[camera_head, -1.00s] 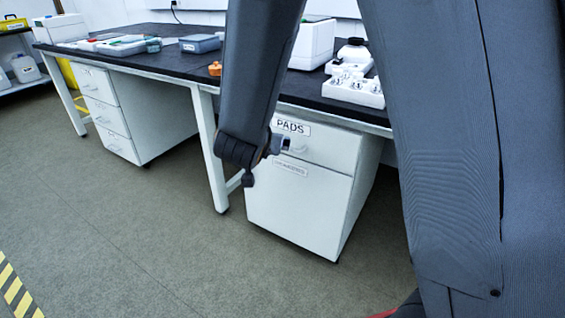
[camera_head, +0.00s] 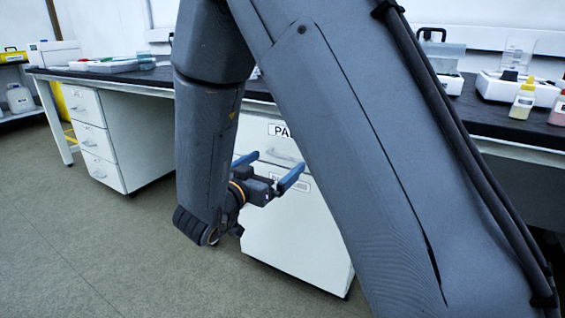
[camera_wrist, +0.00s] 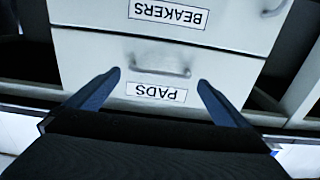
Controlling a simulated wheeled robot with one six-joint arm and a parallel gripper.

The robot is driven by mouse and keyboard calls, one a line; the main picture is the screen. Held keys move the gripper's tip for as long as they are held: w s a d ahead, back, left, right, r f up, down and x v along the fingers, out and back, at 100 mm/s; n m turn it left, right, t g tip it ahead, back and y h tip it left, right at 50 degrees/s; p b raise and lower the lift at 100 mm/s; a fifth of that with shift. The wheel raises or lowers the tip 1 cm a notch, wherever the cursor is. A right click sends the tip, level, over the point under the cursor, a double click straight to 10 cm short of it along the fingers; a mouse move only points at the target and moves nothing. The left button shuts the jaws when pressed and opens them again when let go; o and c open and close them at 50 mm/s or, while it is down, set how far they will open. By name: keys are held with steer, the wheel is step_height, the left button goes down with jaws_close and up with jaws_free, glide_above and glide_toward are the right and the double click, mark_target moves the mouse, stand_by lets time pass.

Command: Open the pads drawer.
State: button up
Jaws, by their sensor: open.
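The pads drawer (camera_head: 276,141) is the white top drawer of a cabinet under the bench, partly hidden behind my arm in the head view. It looks closed. In the wrist view, where things appear upside down, the drawer front (camera_wrist: 95,65) bears a PADS label (camera_wrist: 156,92) and a grey bar handle (camera_wrist: 160,71). My gripper (camera_head: 276,163) is open and empty in front of the drawer. In the wrist view its two blue fingers (camera_wrist: 159,79) stand on either side of the handle and label, apart from the handle.
A front labelled BEAKERS (camera_wrist: 168,14) lies below the pads drawer. A black bench top (camera_head: 480,118) runs above, with bottles (camera_head: 522,100) and trays on it. Another white drawer cabinet (camera_head: 95,140) stands at left. The floor (camera_head: 90,235) in front is clear.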

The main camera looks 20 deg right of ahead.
mark_target(282, 157)
steer(key=b+x, duration=0.1)
steer(key=x, duration=0.4)
steer(key=shift+b, duration=0.4)
steer(key=c, duration=1.2)
